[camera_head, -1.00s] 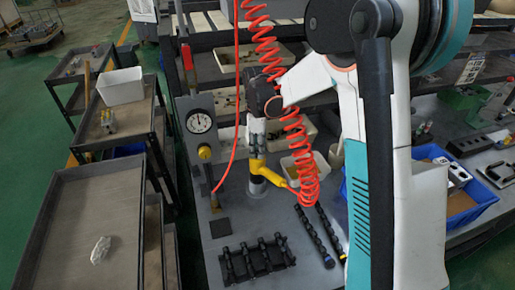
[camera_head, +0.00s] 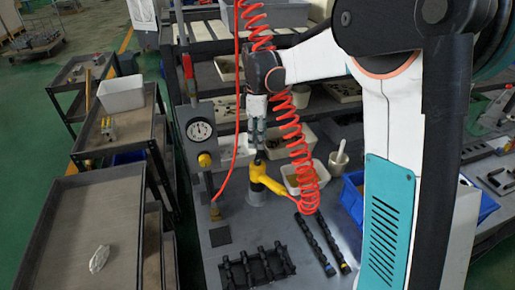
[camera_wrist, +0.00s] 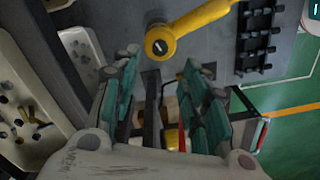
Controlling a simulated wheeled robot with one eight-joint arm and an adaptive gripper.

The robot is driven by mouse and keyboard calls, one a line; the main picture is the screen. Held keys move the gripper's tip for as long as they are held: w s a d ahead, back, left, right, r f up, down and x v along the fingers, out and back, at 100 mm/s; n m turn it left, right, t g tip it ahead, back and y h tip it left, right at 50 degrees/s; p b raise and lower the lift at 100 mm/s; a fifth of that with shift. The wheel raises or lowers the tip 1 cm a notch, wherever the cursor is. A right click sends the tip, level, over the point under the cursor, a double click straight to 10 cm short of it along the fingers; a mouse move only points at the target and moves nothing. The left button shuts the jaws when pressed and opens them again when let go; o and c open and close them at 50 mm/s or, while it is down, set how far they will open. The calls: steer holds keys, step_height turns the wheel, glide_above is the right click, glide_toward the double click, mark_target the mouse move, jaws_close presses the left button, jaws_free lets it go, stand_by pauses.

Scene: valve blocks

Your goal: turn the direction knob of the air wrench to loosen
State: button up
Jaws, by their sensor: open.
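My gripper (camera_head: 257,150) points down above the wrench in the head view. In the wrist view my gripper (camera_wrist: 158,75) has its teal-padded fingers apart, with nothing held between them. The round end lies beyond the fingertips, apart from them. The knob's setting cannot be read.
The red coiled hose (camera_head: 294,140) hangs close to my gripper. A black valve block rack (camera_head: 258,268) and two dark rods (camera_head: 322,242) lie in front. A blue bin (camera_head: 352,200) is at right.

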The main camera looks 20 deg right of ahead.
steer(key=shift+r, duration=1.75)
steer(key=s+r+m+t+b, duration=0.1)
steer(key=s+r+m+t, duration=0.15)
steer(key=s, duration=0.45)
steer(key=s+r+m+t, duration=0.1)
steer(key=s+r+m, duration=0.25)
steer(key=s, duration=0.35)
steer(key=s+f+m+t+b, duration=0.1)
steer(key=s+f+m+t, duration=0.3)
steer(key=s, duration=0.9)
steer(key=f+m, duration=0.2)
steer(key=m, duration=0.1)
